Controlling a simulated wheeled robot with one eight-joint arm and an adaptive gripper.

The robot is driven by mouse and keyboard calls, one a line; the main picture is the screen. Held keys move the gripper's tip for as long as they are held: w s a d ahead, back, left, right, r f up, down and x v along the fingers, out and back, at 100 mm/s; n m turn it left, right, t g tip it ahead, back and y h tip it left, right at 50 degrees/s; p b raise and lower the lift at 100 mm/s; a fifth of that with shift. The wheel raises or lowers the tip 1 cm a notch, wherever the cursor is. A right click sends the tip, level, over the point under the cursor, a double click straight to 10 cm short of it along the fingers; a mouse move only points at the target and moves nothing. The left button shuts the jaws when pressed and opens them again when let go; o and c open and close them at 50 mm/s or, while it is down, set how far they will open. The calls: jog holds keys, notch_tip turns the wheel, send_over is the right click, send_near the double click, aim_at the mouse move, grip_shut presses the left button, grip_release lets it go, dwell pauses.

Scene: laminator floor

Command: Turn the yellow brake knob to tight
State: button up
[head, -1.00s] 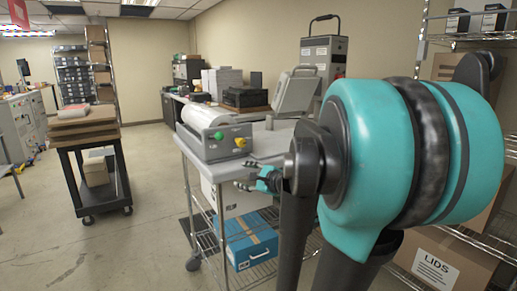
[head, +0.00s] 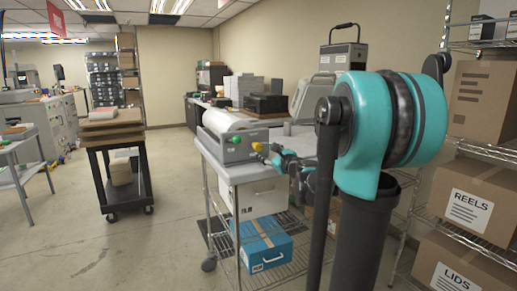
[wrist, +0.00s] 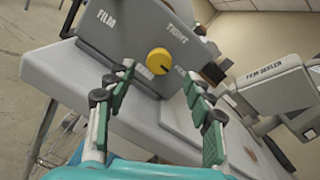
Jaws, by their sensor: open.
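The yellow brake knob (wrist: 159,61) sits on the grey face of the film unit (wrist: 130,35) in the wrist view. The word TIGHT is printed above it, and smaller lettering lies beside and below it. A dark mark on the knob seems to point toward the lower right lettering. My gripper (wrist: 159,88) is open, its green-padded fingers spread to either side of the knob's line. The knob shows beyond the fingertips and nothing is between the pads. In the head view the knob (head: 257,147) is small, with my gripper (head: 275,161) just right of it.
The film unit stands on a grey wheeled cart (head: 235,174) with a blue box (head: 262,246) on its lower shelf. A film sealer (wrist: 265,75) is to the right. A black cart (head: 113,180) stands left, with open floor between. Shelving with boxes (head: 470,210) is at the right.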

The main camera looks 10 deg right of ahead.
aim_at(259, 147)
jog(key=x, duration=0.7)
jog(key=shift+c, duration=0.4)
jog(key=c, duration=1.1)
